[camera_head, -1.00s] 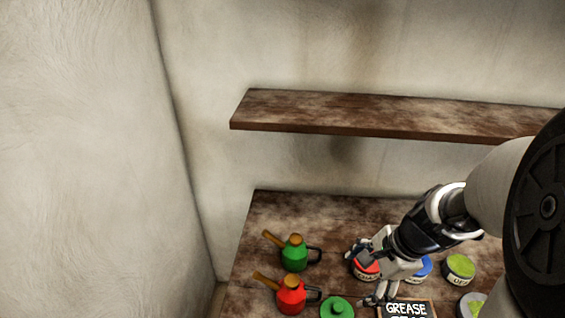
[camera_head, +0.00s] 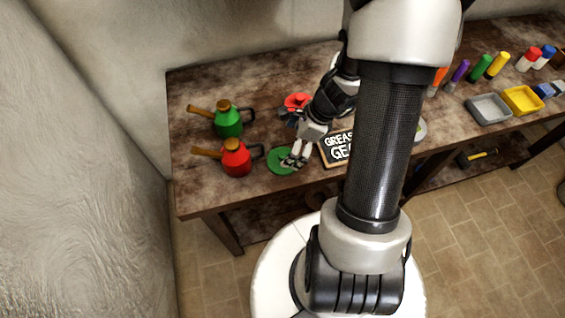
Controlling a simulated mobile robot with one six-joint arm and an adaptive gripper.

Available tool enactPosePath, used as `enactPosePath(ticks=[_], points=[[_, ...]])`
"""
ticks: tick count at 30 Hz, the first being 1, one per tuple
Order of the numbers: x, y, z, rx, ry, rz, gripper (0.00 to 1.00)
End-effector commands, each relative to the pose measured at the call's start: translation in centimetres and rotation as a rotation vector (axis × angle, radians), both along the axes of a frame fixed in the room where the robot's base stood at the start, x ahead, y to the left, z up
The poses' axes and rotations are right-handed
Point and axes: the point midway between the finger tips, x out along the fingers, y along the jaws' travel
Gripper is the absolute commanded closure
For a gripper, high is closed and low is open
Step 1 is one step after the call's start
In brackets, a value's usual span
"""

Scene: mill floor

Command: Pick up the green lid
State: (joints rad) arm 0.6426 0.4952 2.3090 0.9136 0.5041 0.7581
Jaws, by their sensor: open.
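The green lid (camera_head: 279,161) lies on the wooden bench, right of the red oil can (camera_head: 236,158) and left of the black sign (camera_head: 337,149). My gripper (camera_head: 293,163) is open and sits over the right part of the lid, hiding some of it. I cannot tell whether the fingers touch the lid.
A green oil can (camera_head: 228,119) stands behind the red one. A red-topped tin (camera_head: 298,101) is behind my gripper, partly hidden. Grey (camera_head: 489,108) and yellow (camera_head: 522,100) trays and several coloured bottles stand farther right. The bench's front edge is close to the lid.

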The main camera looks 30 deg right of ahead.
Motion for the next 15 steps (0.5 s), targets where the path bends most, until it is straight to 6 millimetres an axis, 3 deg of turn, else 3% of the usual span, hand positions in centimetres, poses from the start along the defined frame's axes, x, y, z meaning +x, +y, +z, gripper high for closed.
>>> enactPosePath(ticks=[5,15], points=[[0.2,0.4,-1.1,0.0,0.0,0.001,0.0],[1.0,2.4,-5.0,-0.001,0.0,0.001,0.0]])
